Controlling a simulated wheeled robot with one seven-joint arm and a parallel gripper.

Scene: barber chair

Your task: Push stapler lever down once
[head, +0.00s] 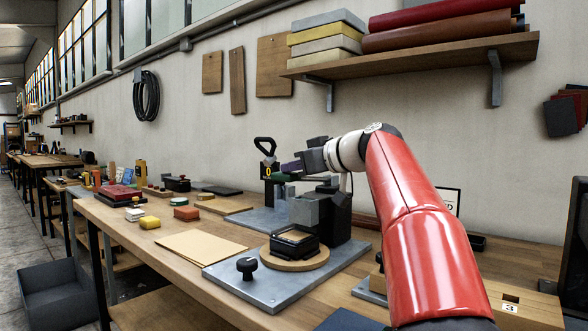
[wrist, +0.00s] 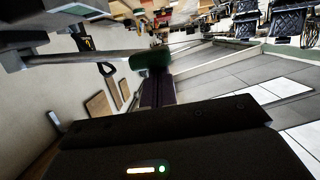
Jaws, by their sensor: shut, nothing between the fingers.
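My gripper (head: 297,165) has dark purple fingers, which are shut and empty, in front of the wall above the bench. A lever with a dark green grip (head: 283,177) shows just below and left of the fingertips. In the wrist view, the green grip (wrist: 152,60) sits at the end of a grey rod, right at the tips of the fingers (wrist: 158,78). I cannot tell whether they touch. The bench machine (head: 330,215) below has a black column and grey head on a metal base plate (head: 250,285). My arm hides part of it.
A round wooden disc with a black frame (head: 296,246) and a black knob (head: 246,266) sit on the plate. A black loop handle (head: 265,146) and yellow-marked block (head: 268,170) stand behind left. A loaded shelf (head: 430,52) hangs above. Tan sheets (head: 200,247) lie left.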

